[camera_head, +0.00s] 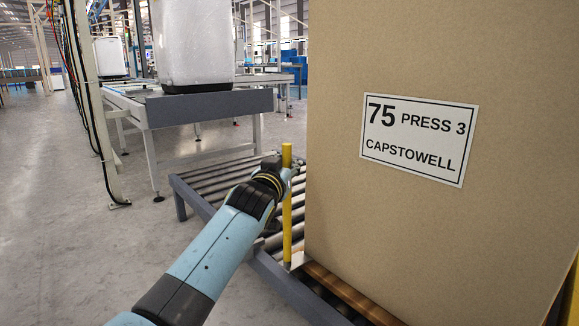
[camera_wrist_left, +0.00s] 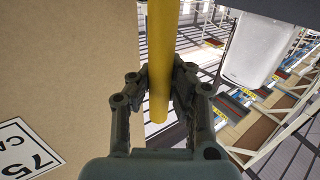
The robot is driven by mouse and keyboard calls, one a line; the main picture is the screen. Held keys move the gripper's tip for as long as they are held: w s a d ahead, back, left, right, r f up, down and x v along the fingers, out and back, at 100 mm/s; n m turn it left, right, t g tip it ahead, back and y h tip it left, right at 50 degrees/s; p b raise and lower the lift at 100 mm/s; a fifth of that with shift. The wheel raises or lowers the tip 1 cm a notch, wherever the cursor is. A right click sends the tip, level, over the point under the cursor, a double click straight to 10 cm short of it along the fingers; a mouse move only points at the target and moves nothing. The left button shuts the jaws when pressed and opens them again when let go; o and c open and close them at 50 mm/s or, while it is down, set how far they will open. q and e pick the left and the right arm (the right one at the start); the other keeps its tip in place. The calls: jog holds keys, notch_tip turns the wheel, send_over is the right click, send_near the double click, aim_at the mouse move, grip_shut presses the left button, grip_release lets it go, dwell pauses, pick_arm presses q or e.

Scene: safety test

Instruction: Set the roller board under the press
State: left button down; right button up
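A low grey-framed roller bed (camera_head: 190,197) with dark metal rollers stands on the floor in the head view. A tall cardboard box (camera_head: 440,90) stands on it at the right, with brown slats (camera_head: 345,292) along its bottom edge. Its label reads "75 PRESS 3 CAPSTOWELL". A yellow upright post (camera_head: 287,215) stands at the box's left edge. My left gripper (camera_head: 290,174) is at this post. In the left wrist view the gripper (camera_wrist_left: 162,85) has its fingers closed on both sides of the yellow post (camera_wrist_left: 161,40). My right gripper is out of view. I cannot identify a press.
Behind the rollers stands a grey conveyor table (camera_head: 200,108) carrying a white wrapped block (camera_head: 193,45). A pale column (camera_head: 85,100) with cables rises at the left. Bare concrete floor (camera_head: 60,220) lies open at the left. The box blocks the view to the right.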

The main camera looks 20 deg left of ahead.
pick_arm(q)
jog(key=shift+s+f, duration=0.2)
jog(key=shift+f, duration=0.2)
jog(key=c, duration=1.7)
grip_release()
jog(key=shift+o, duration=1)
jog(key=shift+s+d+r, duration=0.1)
jog(key=shift+r, duration=0.1)
jog(key=o, duration=0.3)
jog(key=shift+r, duration=0.15)
jog(key=shift+o, duration=0.2)
jog(key=shift+d, duration=0.1)
jog(key=s, duration=1.2)
jog(key=shift+d, duration=0.3)
